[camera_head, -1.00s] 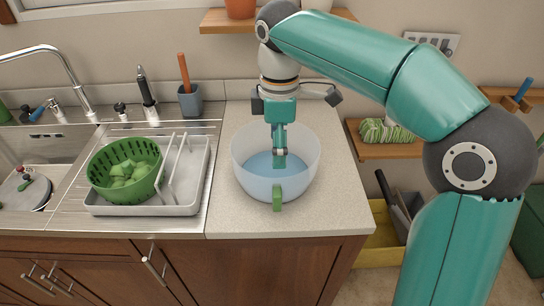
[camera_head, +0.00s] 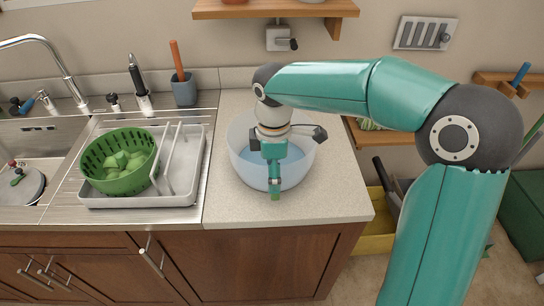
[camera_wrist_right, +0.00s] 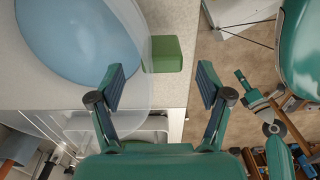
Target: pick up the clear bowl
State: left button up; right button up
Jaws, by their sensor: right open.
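The clear bowl (camera_head: 240,150) stands on the light countertop and holds blue liquid. It has a green handle (camera_head: 275,196) on its near side. In the right wrist view the bowl (camera_wrist_right: 85,40) fills the upper left and the handle (camera_wrist_right: 167,53) shows ahead, within the gap between the fingers. My right gripper (camera_head: 275,184) is above the bowl's near rim by the handle, and its wrist hides part of the bowl. In the right wrist view its fingers (camera_wrist_right: 161,80) are spread wide and empty. My left gripper is not seen.
A grey dish rack (camera_head: 190,185) with a green colander (camera_head: 118,162) stands left of the bowl, by the sink. A wall shelf (camera_head: 275,10) is above. The counter to the right of the bowl is clear; its front edge is close to the handle.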

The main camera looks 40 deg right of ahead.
notch_tip(320, 180, down, 4)
jog(key=shift+s+d+f, duration=0.1)
jog(key=shift+d+f, duration=0.05)
jog(key=shift+f, duration=0.05)
jog(key=shift+c, duration=0.2)
jog(key=shift+r, duration=0.1)
grip_shut()
